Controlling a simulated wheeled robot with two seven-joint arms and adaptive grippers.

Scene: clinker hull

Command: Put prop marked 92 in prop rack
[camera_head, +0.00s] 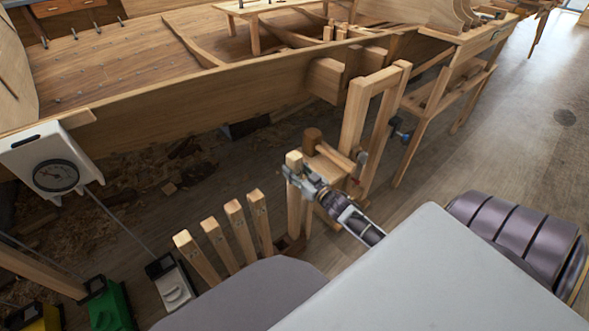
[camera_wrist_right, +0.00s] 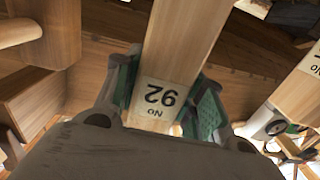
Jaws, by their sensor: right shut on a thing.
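The prop marked 92 (camera_wrist_right: 185,40) is a pale square wooden post with its number label between my right fingers in the wrist view. In the head view the prop (camera_head: 294,212) stands roughly upright in my right gripper (camera_head: 300,179), which is shut on it near its top. Several similar props (camera_head: 240,230) stand in a row just left of it, leaning slightly. A dark wooden edge, probably the prop rack (camera_head: 284,244), shows at their feet, mostly hidden by my body. I cannot tell whether the held prop's lower end is inside it. My left gripper is not in view.
A wooden frame (camera_head: 353,117) and a mallet (camera_head: 312,140) stand close behind my right gripper. The boat hull (camera_head: 225,97) runs across the back. A white gauge (camera_head: 50,150) and green box (camera_head: 109,304) are at left. Floor at right is clear.

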